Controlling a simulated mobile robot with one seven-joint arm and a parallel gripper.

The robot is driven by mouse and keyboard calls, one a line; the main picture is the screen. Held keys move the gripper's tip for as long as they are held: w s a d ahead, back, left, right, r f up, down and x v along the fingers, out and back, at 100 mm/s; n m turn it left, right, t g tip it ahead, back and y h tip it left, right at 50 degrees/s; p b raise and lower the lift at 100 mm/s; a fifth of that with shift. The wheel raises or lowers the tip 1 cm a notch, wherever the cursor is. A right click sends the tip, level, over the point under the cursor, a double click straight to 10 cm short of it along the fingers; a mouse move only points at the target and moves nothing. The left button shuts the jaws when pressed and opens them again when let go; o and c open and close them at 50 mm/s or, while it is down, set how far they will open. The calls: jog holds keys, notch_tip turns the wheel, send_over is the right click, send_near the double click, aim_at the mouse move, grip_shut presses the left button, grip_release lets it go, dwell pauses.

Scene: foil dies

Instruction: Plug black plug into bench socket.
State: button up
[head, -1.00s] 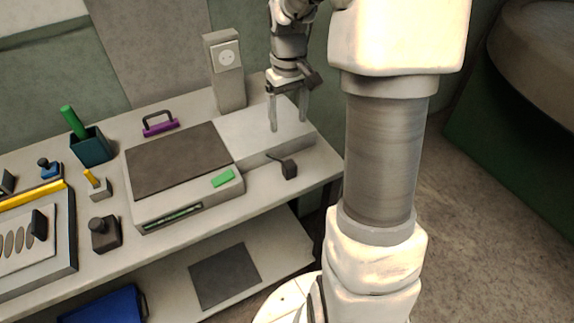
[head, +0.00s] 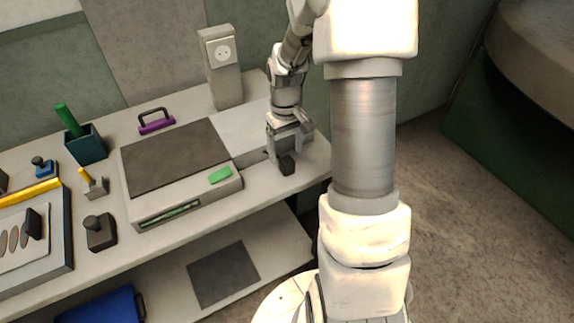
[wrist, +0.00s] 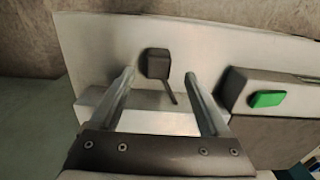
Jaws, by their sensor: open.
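The black plug (head: 287,167) is a small dark block on the bench top near its front right edge. In the wrist view the black plug (wrist: 157,64) shows just beyond the fingertips, roughly centred between them, with a thin dark piece sticking out of it. My gripper (head: 285,157) is open and points down at the plug; nothing is held. Its two fingers also show in the wrist view (wrist: 158,76), apart. Whether they touch the plug I cannot tell. The bench socket (head: 222,53) is a pale round-holed face on an upright grey post at the back of the bench.
A grey machine with a dark top (head: 175,158) and a green button (head: 220,175) stands left of my gripper. A purple handled tool (head: 156,121), a teal cup (head: 86,145) and a dark knobbed block (head: 99,232) are further left.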

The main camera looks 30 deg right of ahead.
aim_at(287, 159)
jog(key=shift+f, duration=0.1)
notch_tip(287, 159, down, 5)
jog(key=shift+d, duration=0.15)
dwell(0.4)
grip_shut()
dwell(0.4)
